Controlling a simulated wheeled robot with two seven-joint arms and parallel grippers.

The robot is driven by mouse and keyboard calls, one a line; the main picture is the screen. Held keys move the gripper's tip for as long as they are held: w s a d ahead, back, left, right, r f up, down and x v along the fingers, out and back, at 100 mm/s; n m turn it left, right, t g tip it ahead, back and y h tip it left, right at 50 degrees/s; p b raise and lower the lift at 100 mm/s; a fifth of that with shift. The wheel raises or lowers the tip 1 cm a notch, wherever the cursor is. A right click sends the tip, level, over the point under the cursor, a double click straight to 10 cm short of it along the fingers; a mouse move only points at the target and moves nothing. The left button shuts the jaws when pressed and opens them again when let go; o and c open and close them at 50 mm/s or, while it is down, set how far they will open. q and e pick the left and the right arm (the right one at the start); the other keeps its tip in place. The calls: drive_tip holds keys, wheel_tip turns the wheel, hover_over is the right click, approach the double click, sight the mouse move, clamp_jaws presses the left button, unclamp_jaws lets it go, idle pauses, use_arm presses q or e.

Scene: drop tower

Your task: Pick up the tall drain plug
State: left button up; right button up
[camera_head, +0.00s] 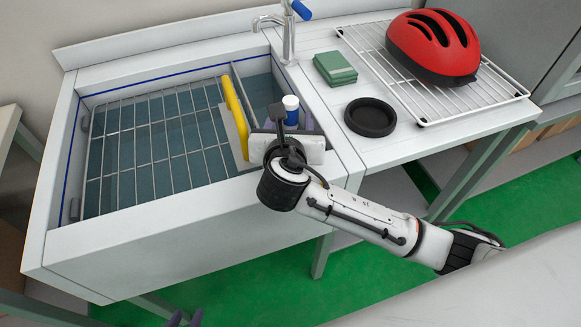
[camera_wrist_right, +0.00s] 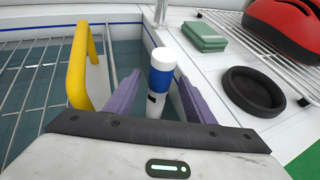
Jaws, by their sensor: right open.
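The tall drain plug (camera_head: 290,109) is an upright white cylinder with a blue band, in the narrow right compartment of the sink. It also shows in the right wrist view (camera_wrist_right: 160,80), where its lower end is partly hidden by my gripper. My right gripper (camera_head: 289,124) is open, with its purple fingers on either side of the plug; in the wrist view a gap shows beside each finger.
A yellow handle (camera_head: 235,115) stands just left of the plug. A wire rack (camera_head: 150,140) covers the larger basin. A tap (camera_head: 287,40) rises behind. On the right counter are a green block (camera_head: 335,68), a black round dish (camera_head: 370,117) and a red helmet (camera_head: 433,45) on a white rack.

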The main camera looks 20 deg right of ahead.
clamp_jaws()
drive_tip(key=shift+r, duration=0.1)
idle(0.4)
